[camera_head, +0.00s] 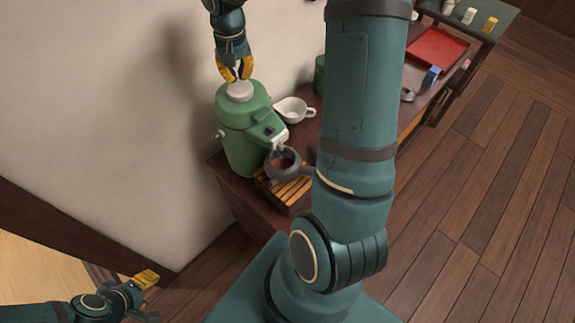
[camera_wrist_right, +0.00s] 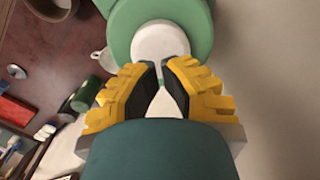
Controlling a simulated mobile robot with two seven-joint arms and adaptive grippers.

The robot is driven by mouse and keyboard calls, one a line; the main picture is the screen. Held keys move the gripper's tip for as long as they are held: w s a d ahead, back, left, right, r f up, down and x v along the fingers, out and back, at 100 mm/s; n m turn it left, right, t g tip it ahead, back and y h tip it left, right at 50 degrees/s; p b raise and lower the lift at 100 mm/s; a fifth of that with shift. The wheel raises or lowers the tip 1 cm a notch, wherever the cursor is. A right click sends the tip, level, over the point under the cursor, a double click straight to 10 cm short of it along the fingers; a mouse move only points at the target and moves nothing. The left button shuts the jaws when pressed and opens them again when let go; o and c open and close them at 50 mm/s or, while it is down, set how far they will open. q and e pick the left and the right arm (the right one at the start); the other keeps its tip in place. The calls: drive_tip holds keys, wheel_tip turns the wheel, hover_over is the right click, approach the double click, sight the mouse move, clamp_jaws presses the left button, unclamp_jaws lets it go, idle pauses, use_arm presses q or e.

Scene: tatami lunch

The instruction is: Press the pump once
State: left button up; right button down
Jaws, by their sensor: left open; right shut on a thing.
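A green pump pot (camera_head: 245,133) stands on a dark wooden counter against the wall. Its round white pump top (camera_head: 240,91) shows in the right wrist view as a white disc (camera_wrist_right: 160,38). My right gripper (camera_head: 236,77) is over the pump top, pointing down, with its yellow fingers closed in on it. Their tips hide the contact. A dark grey handled vessel (camera_head: 283,165) sits below the pot's spout on a slatted wooden stand (camera_head: 291,192). My left gripper (camera_head: 147,279) is open and empty at the lower left, away from the pot.
A white cup (camera_head: 293,109) stands behind the pot, beside a green canister (camera_head: 320,74). My large arm link crosses the middle of the head view and hides part of the counter. A red tray (camera_head: 437,50) and a small blue item (camera_head: 431,76) lie further right.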

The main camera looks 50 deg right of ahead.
drive_tip(key=shift+r, duration=0.1)
idle(0.5)
wheel_tip(320, 180, up, 6)
drive_tip(key=p, duration=0.4)
idle(0.4)
drive_tip(key=shift+s+f, duration=0.1)
drive_tip(key=shift+f, duration=0.1)
